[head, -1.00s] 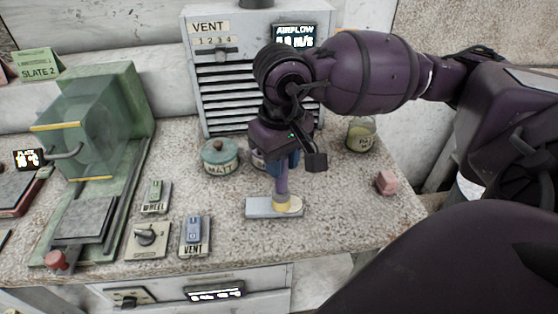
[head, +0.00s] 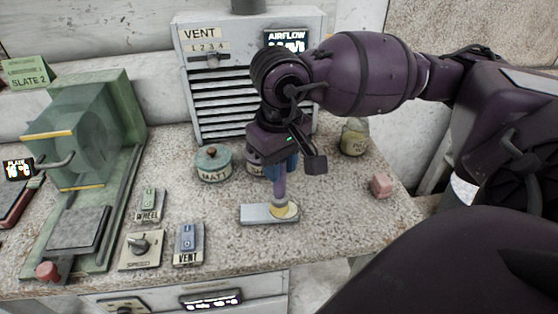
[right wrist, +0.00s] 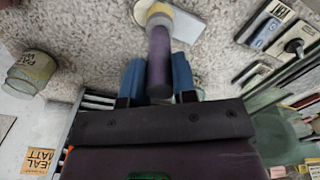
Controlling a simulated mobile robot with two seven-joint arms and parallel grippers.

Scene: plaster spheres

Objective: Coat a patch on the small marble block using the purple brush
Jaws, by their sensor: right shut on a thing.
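The pale flat block (head: 255,214), which looks like the small marble block, lies on the speckled bench. The purple brush (head: 279,188) stands nearly upright with its yellowish head down over the block's right part, seemingly touching it. A yellowish area shows around the head; I cannot separate bristles from coating. My right gripper (head: 281,168) is shut on the brush handle, above the block. In the right wrist view the handle (right wrist: 159,62) sits between the blue fingers, and the block (right wrist: 186,24) shows beyond the brush head. My left gripper is not in view.
A MATT jar (head: 214,165) and a partly hidden jar (head: 254,161) stand behind the block. A yellowish jar (head: 354,138) and a pink block (head: 381,186) are to the right. The VENT switch (head: 188,245) and green machine (head: 85,140) are left. Bench in front is clear.

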